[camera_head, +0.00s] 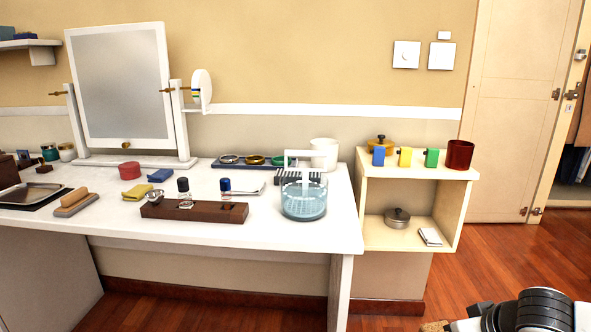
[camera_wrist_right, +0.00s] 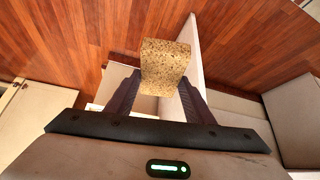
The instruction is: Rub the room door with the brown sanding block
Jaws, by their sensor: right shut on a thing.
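A brown, speckled sanding block (camera_wrist_right: 165,62) sits between the dark fingers of my right gripper (camera_wrist_right: 158,92) in the right wrist view. The gripper is shut on it, and the block's far end sticks out past the fingertips over the wood floor. In the head view only a corner of the block (camera_head: 433,326) shows at the bottom edge, beside my right arm. The cream panelled room door (camera_head: 515,110) stands upright at the far right, beyond the small shelf; the block is well apart from it. My left gripper is not in view.
A white dressing table (camera_head: 290,236) with a mirror, a glass basket and many small items fills the left. An open cream shelf unit (camera_head: 455,205) with pots and coloured blocks stands beside it. Bare wood floor (camera_head: 490,265) lies between the shelf, the door and my arm.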

